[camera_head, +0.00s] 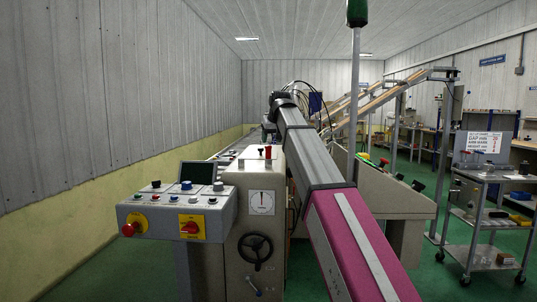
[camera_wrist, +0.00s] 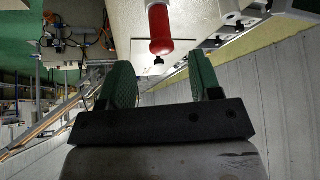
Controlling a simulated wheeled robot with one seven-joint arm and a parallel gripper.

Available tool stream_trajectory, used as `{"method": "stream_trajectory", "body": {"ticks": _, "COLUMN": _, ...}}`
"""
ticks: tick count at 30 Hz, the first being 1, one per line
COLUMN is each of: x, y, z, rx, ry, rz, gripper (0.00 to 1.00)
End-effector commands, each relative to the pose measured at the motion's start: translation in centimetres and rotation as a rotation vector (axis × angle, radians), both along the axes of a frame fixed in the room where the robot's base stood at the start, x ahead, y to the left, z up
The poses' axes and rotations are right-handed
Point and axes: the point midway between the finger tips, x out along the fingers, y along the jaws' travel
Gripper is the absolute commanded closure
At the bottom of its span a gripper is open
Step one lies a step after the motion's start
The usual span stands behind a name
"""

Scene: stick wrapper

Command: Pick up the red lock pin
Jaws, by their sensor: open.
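The red lock pin (camera_head: 267,152) stands upright on top of the beige machine housing in the head view. In the wrist view the lock pin (camera_wrist: 160,32) is a rounded red cylinder with a pale metal collar, near the top centre. My gripper (camera_wrist: 160,70) shows two green fingers spread apart, with nothing between them. The pin lies past the fingertips, roughly in line with the gap and not touching either finger. In the head view my arm reaches away toward the machine, and its fingers cannot be made out.
The beige housing (camera_head: 239,187) carries a dial and a black handwheel (camera_head: 255,250). A control panel (camera_head: 176,219) with buttons and red knobs juts out at its left. A metal post (camera_head: 354,100) stands right of my arm. A wheeled cart (camera_head: 490,205) is at the right.

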Motion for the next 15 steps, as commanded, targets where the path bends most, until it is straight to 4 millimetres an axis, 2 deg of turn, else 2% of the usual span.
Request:
{"method": "stream_trajectory", "body": {"ticks": 3, "x": 0.9, "y": 0.4, "z": -1.5, "rx": -0.001, "ry": 0.002, "rz": 0.000, "gripper": 0.42}}
{"method": "stream_trajectory", "body": {"ticks": 11, "x": 2.0, "y": 0.7, "z": -3.0, "rx": -0.001, "ry": 0.002, "rz": 0.000, "gripper": 0.42}}
{"method": "stream_trajectory", "body": {"ticks": 15, "x": 3.1, "y": 1.2, "z": -4.4, "rx": -0.001, "ry": 0.002, "rz": 0.000, "gripper": 0.42}}
